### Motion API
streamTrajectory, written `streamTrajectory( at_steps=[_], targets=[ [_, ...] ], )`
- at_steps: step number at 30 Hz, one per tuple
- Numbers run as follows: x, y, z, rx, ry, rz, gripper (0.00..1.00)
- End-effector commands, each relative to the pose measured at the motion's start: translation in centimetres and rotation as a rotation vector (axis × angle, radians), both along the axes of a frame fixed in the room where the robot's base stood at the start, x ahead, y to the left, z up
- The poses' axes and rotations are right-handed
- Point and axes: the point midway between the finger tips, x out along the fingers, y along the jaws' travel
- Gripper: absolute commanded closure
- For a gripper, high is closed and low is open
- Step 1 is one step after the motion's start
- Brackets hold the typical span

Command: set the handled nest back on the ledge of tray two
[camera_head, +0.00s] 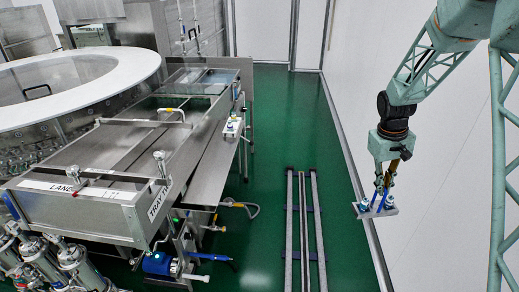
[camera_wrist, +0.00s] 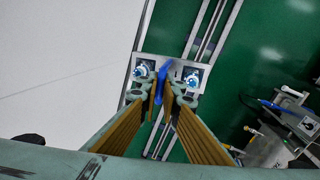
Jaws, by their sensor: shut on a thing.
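The handled nest (camera_head: 375,210) is a small pale plate with blue-and-white fittings at its two ends and a blue handle in the middle. In the wrist view the nest (camera_wrist: 172,74) is at the fingertips, and my gripper (camera_wrist: 163,84) is shut on its blue handle. In the head view my gripper (camera_head: 381,195) points down and holds the nest in the air by the white wall, right of the floor rails. The steel tray (camera_head: 105,218) at left carries a label starting "TRAY"; its number is unclear. I cannot make out which part is the ledge.
A similar small plate with a fitting (camera_head: 232,127) sits at the tray's right side. A round white-rimmed washer (camera_head: 120,70) stands behind left.

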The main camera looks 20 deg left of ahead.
Motion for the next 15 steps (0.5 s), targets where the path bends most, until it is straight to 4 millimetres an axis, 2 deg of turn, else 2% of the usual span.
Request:
streamTrajectory(
  at_steps=[1, 15],
  targets=[
    [0.3, 1.6, 0.7, 0.002, 0.0, 0.039, 1.0],
    [1.2, 14.1, 4.5, 0.008, 0.002, 0.39, 1.0]
  ],
)
